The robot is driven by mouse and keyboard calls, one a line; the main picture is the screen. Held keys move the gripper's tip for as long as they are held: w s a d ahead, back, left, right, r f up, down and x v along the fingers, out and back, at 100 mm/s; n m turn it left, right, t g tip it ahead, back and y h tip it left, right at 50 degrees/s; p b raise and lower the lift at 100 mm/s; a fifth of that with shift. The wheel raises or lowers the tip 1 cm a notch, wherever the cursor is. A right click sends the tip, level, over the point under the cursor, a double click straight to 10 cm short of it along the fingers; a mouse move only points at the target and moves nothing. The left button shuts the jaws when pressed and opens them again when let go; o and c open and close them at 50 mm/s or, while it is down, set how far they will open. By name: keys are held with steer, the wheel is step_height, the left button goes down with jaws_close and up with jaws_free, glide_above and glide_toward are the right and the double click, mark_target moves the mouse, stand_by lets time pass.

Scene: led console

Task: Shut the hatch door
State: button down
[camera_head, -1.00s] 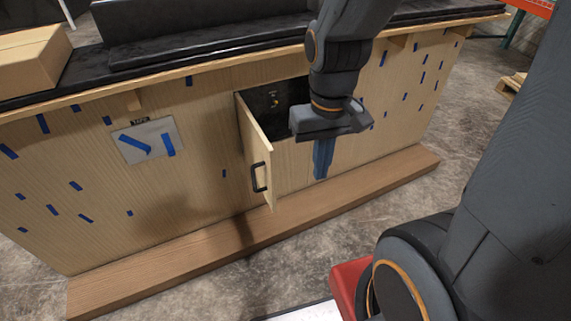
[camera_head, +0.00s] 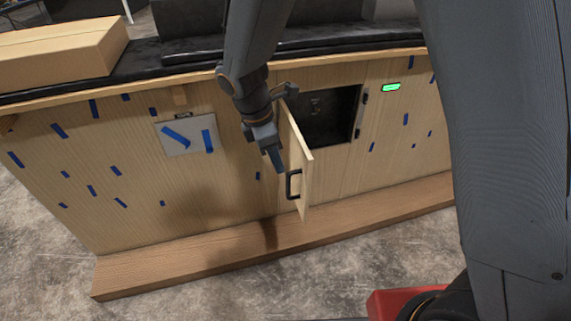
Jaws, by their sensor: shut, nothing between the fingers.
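The hatch door (camera_head: 300,175) is a light wooden panel with a black handle (camera_head: 293,184) on its outer face. It stands wide open, sticking out from the console front, with its hinge side at the left of the dark hatch opening (camera_head: 328,118). My gripper (camera_head: 279,168) is shut and empty.
The wooden console front (camera_head: 225,150) carries blue tape strips and a grey plate (camera_head: 188,135). A green light (camera_head: 391,87) shows right of the opening. A wooden step (camera_head: 190,258) runs along the base. A cardboard box (camera_head: 62,52) lies on top.

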steer(key=w+d+f, duration=0.1)
steer(key=d+f, duration=0.4)
steer(key=f, duration=0.3)
steer(key=shift+w+d+p, duration=0.15)
steer(key=shift+d+p, duration=0.25)
steer(key=shift+p, duration=0.05)
steer(key=shift+d+r, duration=0.1)
